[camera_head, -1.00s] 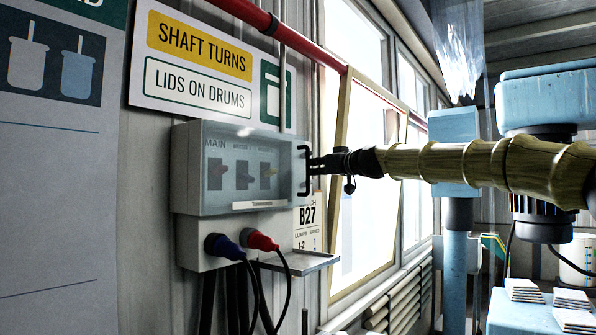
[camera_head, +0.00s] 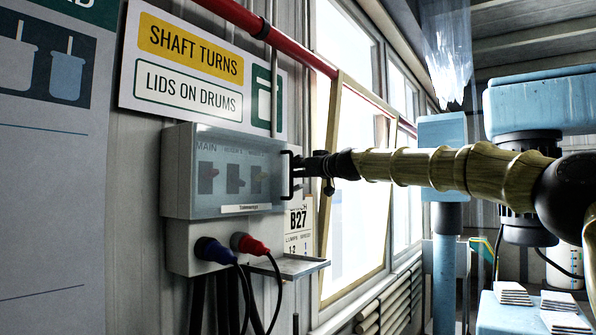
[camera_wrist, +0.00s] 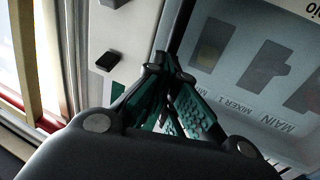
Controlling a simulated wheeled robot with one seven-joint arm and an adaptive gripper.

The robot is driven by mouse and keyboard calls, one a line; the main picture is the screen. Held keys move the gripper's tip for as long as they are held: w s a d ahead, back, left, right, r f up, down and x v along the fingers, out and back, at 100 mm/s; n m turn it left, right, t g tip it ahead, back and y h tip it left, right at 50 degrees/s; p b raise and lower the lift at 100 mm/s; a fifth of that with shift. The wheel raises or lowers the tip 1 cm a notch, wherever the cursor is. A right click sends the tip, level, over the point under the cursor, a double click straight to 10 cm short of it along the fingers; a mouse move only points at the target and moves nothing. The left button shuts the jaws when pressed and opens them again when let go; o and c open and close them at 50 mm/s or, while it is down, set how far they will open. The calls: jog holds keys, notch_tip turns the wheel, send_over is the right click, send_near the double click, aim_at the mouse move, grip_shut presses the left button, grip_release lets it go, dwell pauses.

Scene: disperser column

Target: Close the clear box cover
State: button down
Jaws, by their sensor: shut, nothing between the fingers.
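The clear box cover (camera_head: 238,150) lies over the front of the grey switch box (camera_head: 177,180) on the wall. Switches show through it, one under the word MAIN. I cannot tell whether the cover sits fully flush. A black handle (camera_head: 288,175) stands at the cover's right edge. My gripper (camera_head: 302,166) is shut and empty, with its tips at or close beside the handle; contact is unclear. In the wrist view my gripper's green-padded fingers (camera_wrist: 166,92) come together beside the cover's edge, with the cover (camera_wrist: 225,85) to their right.
A blue plug (camera_head: 213,250) and a red plug (camera_head: 249,244) with black cables sit under the box. A small shelf (camera_head: 300,267) juts out at lower right. A tilted window frame (camera_head: 350,210) stands behind my arm. A red pipe (camera_head: 270,30) runs above.

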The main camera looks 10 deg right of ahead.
jog(key=d+b+v, duration=0.1)
jog(key=b+v, duration=0.5)
jog(key=v, duration=0.7)
jog(key=shift+d+b, duration=0.35)
jog(key=shift+d, duration=0.05)
jog(key=shift+a+f, duration=0.1)
